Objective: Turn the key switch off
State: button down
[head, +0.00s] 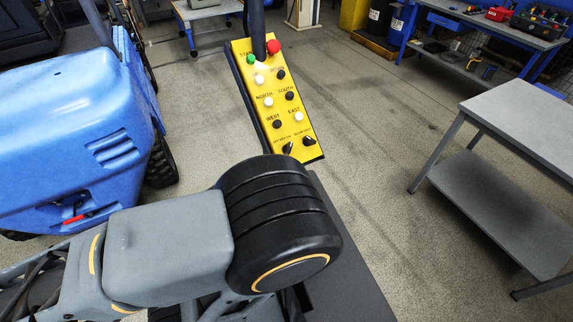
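A yellow control pendant (276,100) hangs tilted in the upper middle of the head view. It has a green button (251,59), a red button (274,47) and several black and white buttons. Near its lower end are two black rotary switches, a left one (288,148) and a right one (309,141). I cannot tell which is the key switch or how it is set; the labels are too small to read. My arm's grey link and black joint fill the lower middle, just below the pendant. My gripper does not show.
A blue machine (75,130) with black tyres stands at the left. A grey two-level table (525,120) is at the right. A blue workbench (490,25) with tools is at the back right. The floor between the pendant and the table is clear.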

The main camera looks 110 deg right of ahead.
aim_at(285, 149)
jog(key=z, duration=2.7)
jog(key=k, duration=0.35)
jog(key=z, duration=1)
jog(key=i, duration=0.4)
jog(key=k, duration=0.5)
jog(key=u, duration=0.6)
jog(key=i, duration=0.5)
jog(key=z, duration=1.15)
